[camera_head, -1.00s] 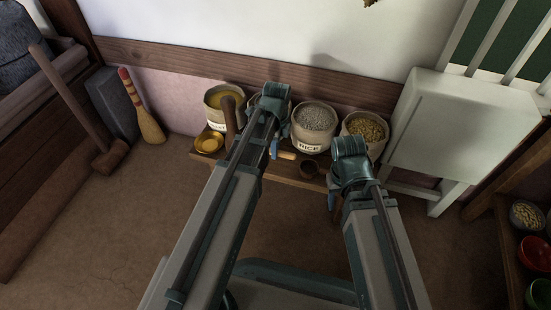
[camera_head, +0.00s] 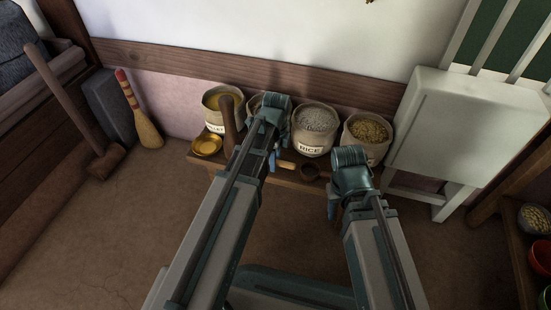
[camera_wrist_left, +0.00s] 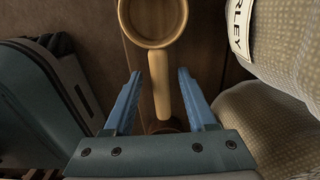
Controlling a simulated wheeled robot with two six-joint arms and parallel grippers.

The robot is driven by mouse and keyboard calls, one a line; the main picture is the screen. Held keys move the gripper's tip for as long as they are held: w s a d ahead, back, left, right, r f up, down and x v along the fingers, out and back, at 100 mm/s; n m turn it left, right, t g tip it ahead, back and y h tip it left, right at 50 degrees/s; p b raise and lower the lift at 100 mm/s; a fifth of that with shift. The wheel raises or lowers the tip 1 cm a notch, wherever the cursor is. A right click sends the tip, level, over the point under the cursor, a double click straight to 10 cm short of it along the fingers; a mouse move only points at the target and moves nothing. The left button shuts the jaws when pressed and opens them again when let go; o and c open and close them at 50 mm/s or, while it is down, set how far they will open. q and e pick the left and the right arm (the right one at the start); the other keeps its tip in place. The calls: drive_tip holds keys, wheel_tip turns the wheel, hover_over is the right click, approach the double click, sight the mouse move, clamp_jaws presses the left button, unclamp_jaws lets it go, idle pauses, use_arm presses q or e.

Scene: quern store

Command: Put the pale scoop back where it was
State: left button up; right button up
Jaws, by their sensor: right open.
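The pale wooden scoop (camera_wrist_left: 160,80) shows in the left wrist view, with its round bowl at the top and its handle running down between my fingers. In the head view only its pale handle (camera_head: 287,164) shows, over the low bench (camera_head: 260,176); my left arm hides the bowl. My left gripper (camera_wrist_left: 159,92) is open, with a finger on each side of the handle and gaps to both. It also shows in the head view (camera_head: 272,160). My right gripper (camera_head: 332,208) is open and empty, in front of the bench.
Sacks stand along the bench's back, including the rice sack (camera_head: 315,128). A dark brown cup or scoop (camera_head: 309,171) is close to the pale handle's end. A white chair-like piece (camera_head: 455,125) stands at right.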

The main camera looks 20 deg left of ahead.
use_arm(q)
drive_tip(key=shift+r, duration=0.1)
wheel_tip(320, 180, up, 12)
drive_tip(key=p, duration=1.2)
drive_tip(key=s+d+n+y, duration=0.1)
drive_tip(key=s+d+n, duration=0.9)
drive_tip(key=s+n, duration=0.4)
drive_tip(key=shift+d, duration=0.25)
drive_tip(key=shift+s+r, duration=0.1)
drive_tip(key=shift+r, duration=0.1)
wheel_tip(320, 180, up, 41)
drive_tip(key=p, duration=4.1)
drive_tip(key=shift+n, duration=0.3)
